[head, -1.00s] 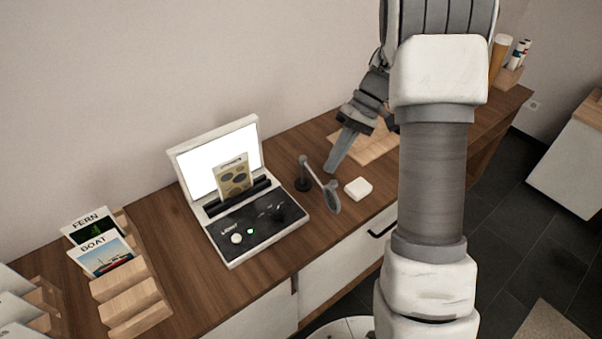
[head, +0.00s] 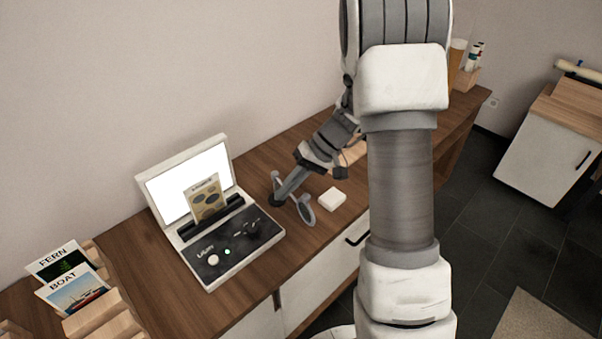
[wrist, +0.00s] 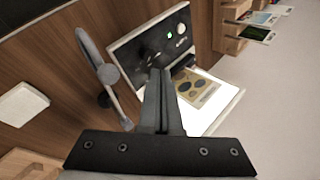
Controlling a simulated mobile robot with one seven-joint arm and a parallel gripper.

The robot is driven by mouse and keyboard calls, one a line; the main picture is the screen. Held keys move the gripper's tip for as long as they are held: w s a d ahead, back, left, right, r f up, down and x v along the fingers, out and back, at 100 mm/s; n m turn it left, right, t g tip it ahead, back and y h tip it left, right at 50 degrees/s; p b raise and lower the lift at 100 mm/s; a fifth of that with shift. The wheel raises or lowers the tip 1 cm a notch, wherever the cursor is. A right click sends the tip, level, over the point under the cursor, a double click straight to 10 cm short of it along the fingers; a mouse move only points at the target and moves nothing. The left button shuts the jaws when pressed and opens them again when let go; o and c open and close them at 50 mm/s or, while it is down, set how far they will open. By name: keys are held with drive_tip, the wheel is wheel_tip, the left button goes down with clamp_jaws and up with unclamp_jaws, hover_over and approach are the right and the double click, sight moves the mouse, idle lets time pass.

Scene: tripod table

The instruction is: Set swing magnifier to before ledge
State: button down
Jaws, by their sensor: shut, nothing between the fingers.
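The swing magnifier stands on the table just right of the light box. Its grey lens ring (head: 306,209) hangs toward the table's front edge, and its arm runs back to a dark post base. In the wrist view the magnifier (wrist: 107,73) lies left of my fingers. The light box (head: 216,254) has a lit white screen, and a tan card (head: 205,199) stands upright on its dark ledge (head: 212,218). My gripper (head: 282,198) is shut and empty beside the magnifier's post; whether it touches cannot be told. The fingers also show in the wrist view (wrist: 160,75).
A white block (head: 332,200) lies right of the magnifier. Wooden racks with FERN and BOAT cards (head: 75,292) stand at the left. A wooden board lies partly hidden behind my arm. Wall closes off the back.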

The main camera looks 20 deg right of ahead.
drive_tip(key=shift+a+f, duration=0.15)
drive_tip(key=shift+a, duration=0.65)
drive_tip(key=shift+a+f, duration=0.1)
drive_tip(key=shift+a, duration=0.65)
drive_tip(key=shift+w+d, duration=0.1)
idle(0.5)
